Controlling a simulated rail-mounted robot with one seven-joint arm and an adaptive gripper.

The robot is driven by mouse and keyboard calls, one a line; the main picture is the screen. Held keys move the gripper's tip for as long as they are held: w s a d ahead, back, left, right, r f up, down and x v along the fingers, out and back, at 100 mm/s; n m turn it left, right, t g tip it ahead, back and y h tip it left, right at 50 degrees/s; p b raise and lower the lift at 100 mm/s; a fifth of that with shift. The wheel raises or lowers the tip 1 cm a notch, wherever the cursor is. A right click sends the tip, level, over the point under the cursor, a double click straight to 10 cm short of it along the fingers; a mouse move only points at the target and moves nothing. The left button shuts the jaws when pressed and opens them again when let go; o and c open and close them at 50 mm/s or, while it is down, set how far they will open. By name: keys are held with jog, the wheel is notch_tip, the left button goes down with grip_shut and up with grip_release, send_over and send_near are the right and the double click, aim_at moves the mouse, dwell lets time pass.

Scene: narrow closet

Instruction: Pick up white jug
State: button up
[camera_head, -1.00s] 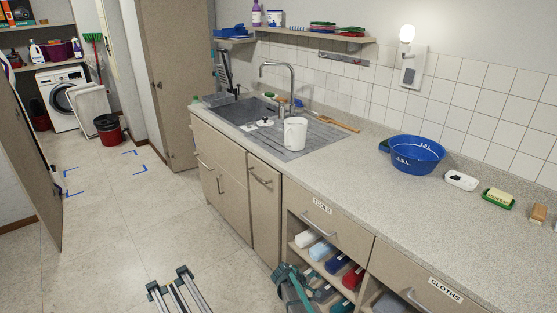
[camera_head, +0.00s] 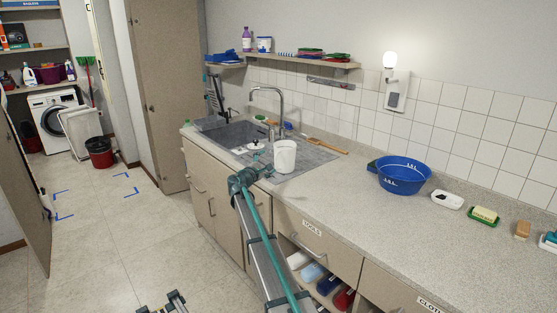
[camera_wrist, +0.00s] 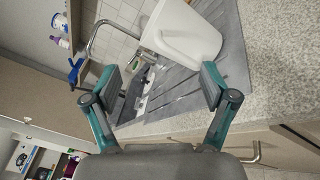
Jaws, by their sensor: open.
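The white jug (camera_head: 285,156) stands upright on the grey ribbed drainboard beside the sink. In the wrist view the jug (camera_wrist: 185,38) is large at the upper right, partly cut off by the top edge. My gripper (camera_head: 258,166) is at the counter's front edge, just left of and nearer than the jug. In the wrist view my gripper (camera_wrist: 160,84) has its two fingers wide apart with nothing between them. The jug is beyond the fingertips, nearer the right finger, and does not look gripped.
A sink (camera_head: 232,135) with a tall tap (camera_head: 281,108) lies behind and left of the jug. A wooden-handled brush (camera_head: 322,145) lies behind it. A blue basin (camera_head: 404,175) stands to the right, with clear counter (camera_head: 340,190) between. A shelf (camera_head: 310,64) hangs above.

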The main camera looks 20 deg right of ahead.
aim_at(276, 155)
jog(key=shift+p+x, duration=1.85)
jog(key=shift+x, duration=3.55)
jog(key=shift+s, duration=0.2)
grip_shut()
